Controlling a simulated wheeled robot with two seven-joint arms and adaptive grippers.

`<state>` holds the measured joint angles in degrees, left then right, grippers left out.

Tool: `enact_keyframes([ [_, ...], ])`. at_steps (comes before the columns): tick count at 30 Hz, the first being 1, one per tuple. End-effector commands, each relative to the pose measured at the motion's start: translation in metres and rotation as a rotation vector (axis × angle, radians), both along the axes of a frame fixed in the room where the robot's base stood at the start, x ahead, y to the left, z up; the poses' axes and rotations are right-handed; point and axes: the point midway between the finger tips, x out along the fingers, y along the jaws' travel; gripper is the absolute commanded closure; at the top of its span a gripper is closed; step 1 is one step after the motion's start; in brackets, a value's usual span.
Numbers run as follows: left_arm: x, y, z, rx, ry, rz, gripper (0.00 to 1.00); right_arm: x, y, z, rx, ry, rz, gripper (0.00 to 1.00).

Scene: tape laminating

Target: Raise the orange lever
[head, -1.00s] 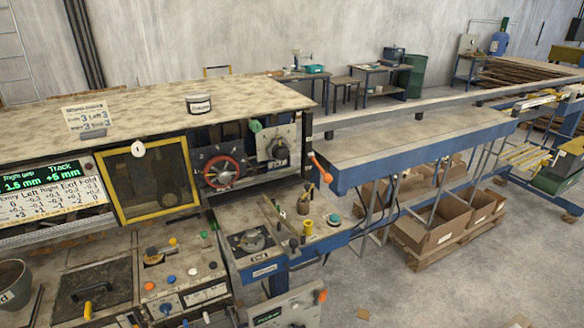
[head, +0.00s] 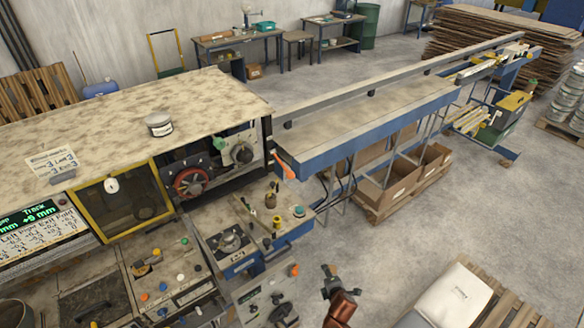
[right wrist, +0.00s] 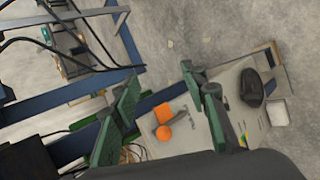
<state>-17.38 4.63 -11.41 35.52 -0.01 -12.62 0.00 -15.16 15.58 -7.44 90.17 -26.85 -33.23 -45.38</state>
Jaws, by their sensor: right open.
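In the head view an orange-tipped lever (head: 286,168) sticks out beside the near end of the blue conveyor table. Another orange knob (head: 293,270) is on the low front panel (head: 268,298). I cannot tell for sure which one the task means. My right gripper (head: 327,282) is to the right of the low panel, open and empty. In the right wrist view an orange ball knob (right wrist: 164,133) on a short grey arm and an orange block (right wrist: 162,112) show between the spread fingers (right wrist: 158,82), apart from them. My left gripper is not in view.
The control desk has several coloured buttons, a red handwheel (head: 190,182) and a yellow-framed window (head: 120,202). The blue conveyor table (head: 370,128) runs to the back right, with cardboard boxes (head: 385,192) below. A white sack (head: 455,298) lies on a pallet.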

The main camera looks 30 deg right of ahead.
Motion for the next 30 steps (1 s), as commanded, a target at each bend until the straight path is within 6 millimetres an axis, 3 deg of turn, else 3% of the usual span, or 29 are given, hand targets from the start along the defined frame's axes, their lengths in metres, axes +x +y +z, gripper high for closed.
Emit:
enact_keyframes([
  [1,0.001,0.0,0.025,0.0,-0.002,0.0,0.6,0.015,-0.003,0.063,-0.074,-0.036,0.039,0.6],
  [3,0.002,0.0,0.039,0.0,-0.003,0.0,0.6,0.03,-0.006,0.122,-0.17,-0.072,0.081,0.6],
  [9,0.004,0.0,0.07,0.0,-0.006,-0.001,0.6,0.053,-0.01,0.259,-0.413,-0.149,0.166,0.6],
  [14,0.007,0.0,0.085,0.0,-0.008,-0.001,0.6,0.083,-0.007,0.349,-0.742,-0.185,0.311,0.6],
  [18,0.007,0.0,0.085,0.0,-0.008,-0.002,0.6,0.118,0.007,0.38,-1.091,-0.169,0.496,0.6],
  [24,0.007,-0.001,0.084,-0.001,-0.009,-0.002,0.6,0.155,0.029,0.395,-1.503,-0.122,0.713,0.6],
  [30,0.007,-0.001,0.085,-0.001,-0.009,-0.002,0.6,0.174,0.037,0.397,-1.646,-0.1,0.789,0.6],
])
